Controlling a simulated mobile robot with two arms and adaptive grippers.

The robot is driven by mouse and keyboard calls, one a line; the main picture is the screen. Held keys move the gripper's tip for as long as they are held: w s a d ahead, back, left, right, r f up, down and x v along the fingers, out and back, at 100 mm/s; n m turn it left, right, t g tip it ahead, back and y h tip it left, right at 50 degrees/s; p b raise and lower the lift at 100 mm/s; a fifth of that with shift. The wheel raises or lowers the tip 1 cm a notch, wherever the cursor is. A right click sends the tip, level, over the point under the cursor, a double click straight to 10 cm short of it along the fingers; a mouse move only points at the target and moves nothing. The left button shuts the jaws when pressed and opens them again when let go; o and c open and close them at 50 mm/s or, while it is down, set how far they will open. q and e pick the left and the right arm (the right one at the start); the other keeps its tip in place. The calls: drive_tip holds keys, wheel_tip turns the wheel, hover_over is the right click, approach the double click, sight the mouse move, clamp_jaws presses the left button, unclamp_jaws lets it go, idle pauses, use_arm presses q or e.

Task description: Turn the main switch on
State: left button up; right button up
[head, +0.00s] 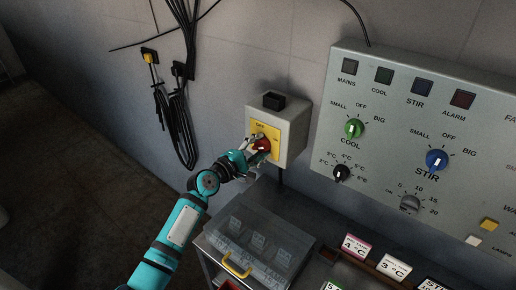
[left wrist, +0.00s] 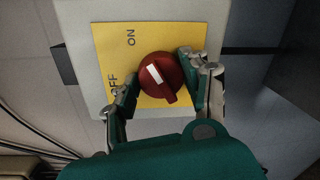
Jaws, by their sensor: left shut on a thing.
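The main switch is a red rotary knob (head: 263,144) on a yellow plate on the front of a grey wall box (head: 291,127). In the head view OFF is printed at the plate's top and ON at its right. My left gripper (head: 259,145) is at the knob. In the left wrist view its fingers (left wrist: 158,77) stand on either side of the red knob (left wrist: 170,97), shut on it. The knob's white mark faces up-left there, seemingly between the ON and OFF labels. My right gripper is out of view.
A large control panel (head: 400,103) with lamps and knobs is on the wall to the right. Below the switch stands a clear-lidded box (head: 283,251) with a yellow handle (head: 236,267). Black cables (head: 181,115) hang at left. Label cards (head: 394,267) stand at lower right.

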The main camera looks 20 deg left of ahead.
use_arm(q)
drive_tip(key=m, duration=0.5)
drive_tip(key=shift+d+f+y, duration=0.1)
drive_tip(key=shift+f+y, duration=0.05)
drive_tip(key=shift+y, duration=0.15)
drive_tip(key=shift+m, duration=0.4)
drive_tip(key=o, duration=1.2)
drive_tip(key=shift+c, duration=0.2)
drive_tip(key=shift+s, duration=0.1)
drive_tip(key=v, duration=1.2)
